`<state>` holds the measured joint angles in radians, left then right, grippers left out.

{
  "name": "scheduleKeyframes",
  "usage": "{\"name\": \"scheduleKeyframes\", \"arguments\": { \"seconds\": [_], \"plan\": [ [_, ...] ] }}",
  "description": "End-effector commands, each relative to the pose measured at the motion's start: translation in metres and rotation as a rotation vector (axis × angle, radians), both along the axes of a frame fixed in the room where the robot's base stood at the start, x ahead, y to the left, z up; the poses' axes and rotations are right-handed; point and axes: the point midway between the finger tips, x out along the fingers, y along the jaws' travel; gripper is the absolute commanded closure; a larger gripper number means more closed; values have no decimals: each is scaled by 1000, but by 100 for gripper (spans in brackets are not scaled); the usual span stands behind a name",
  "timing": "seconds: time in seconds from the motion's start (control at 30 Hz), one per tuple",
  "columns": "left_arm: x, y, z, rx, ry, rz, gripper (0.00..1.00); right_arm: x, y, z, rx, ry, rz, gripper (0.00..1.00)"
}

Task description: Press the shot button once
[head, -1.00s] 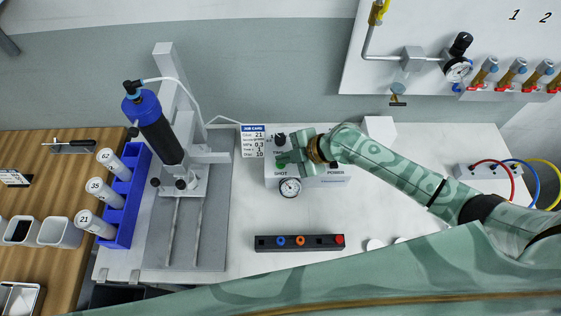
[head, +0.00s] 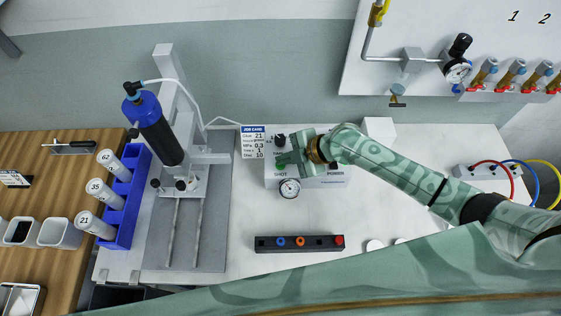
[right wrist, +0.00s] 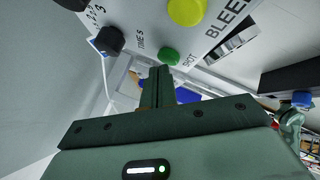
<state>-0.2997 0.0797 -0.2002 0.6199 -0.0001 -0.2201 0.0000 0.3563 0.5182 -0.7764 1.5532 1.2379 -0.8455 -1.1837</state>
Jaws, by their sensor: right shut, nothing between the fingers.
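The shot button is a small green button (right wrist: 168,56) on the white control box, beside the SHOT lettering in the right wrist view. The control box (head: 325,183) stands on the white table in the head view, with a round gauge (head: 290,188) on its front. My right gripper (head: 285,159) is over the left part of the box and hides part of its face. In the right wrist view its fingers (right wrist: 158,73) are together and empty, their tips close to the green button. I cannot tell whether they touch it. My left gripper is not in view.
A yellow button (right wrist: 187,10) and a black knob (right wrist: 110,40) are near the green button. A job card (head: 253,141) stands left of the box. A gantry with a black and blue cylinder (head: 158,130) is further left. A black strip (head: 300,243) lies in front.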

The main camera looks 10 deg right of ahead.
Motion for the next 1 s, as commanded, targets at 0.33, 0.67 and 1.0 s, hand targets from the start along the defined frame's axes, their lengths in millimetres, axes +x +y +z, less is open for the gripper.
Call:
{"name": "scheduleKeyframes", "arguments": {
  "seconds": [0.33,0.67,1.0],
  "plan": [
    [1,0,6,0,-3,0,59,0,0,9,1,-2,-1,100],
    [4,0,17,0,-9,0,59,1,0,23,0,-4,0,100],
    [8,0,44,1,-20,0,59,1,0,58,1,-4,-1,100]
  ]
}}
